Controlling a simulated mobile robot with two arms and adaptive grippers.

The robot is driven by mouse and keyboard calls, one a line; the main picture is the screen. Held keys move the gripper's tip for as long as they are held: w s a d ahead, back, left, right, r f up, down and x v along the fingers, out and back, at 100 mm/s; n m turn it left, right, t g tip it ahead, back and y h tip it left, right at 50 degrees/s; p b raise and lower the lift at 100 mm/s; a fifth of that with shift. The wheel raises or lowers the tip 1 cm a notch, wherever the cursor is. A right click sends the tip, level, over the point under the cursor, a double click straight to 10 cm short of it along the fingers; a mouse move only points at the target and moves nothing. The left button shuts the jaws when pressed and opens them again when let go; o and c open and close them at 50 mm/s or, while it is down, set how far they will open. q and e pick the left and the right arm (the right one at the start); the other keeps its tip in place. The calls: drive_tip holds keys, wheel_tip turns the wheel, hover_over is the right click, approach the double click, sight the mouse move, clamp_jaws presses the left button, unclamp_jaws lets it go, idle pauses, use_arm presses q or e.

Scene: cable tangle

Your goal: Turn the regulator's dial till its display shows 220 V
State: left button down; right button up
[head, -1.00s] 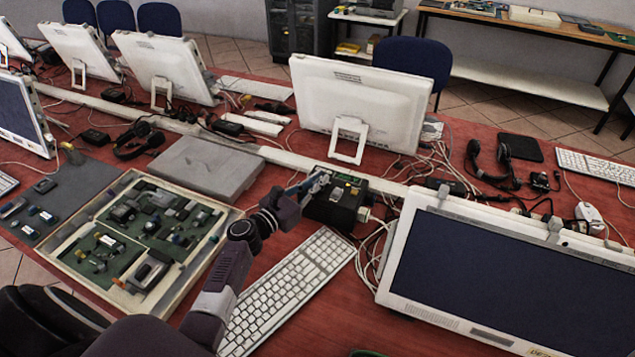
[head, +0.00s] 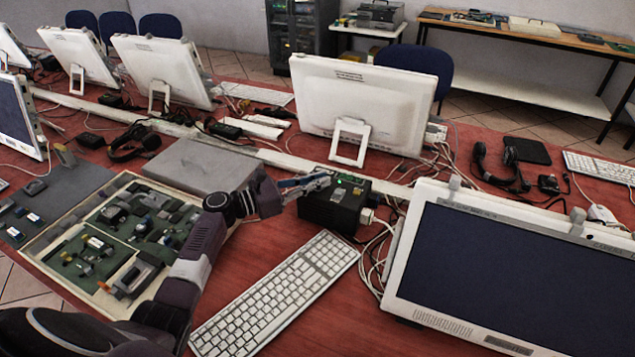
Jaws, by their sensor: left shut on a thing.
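The regulator (head: 345,216) is a black box on the red table, behind the white keyboard. A small green light shows on its top. My left gripper (head: 322,180) reaches in from the left, at the left part of the regulator's top. Its fingers are shut on what appears to be the dial, which they hide. The display's reading is too small to make out. My right gripper is not in view.
A white keyboard (head: 275,293) lies in front of the regulator, with a large monitor (head: 490,265) to the right. White cables (head: 376,245) bunch beside the regulator. A tray of parts (head: 112,301) and a grey flat case (head: 200,166) are at left.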

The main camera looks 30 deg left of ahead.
use_arm(q)
drive_tip(key=shift+r, duration=0.1)
drive_tip(key=c, duration=2)
unclamp_jaws()
drive_tip(key=shift+w+d, duration=0.1)
drive_tip(key=shift+d, duration=0.05)
drive_tip(key=shift+s+a, duration=0.4)
drive_tip(key=v, duration=1.1)
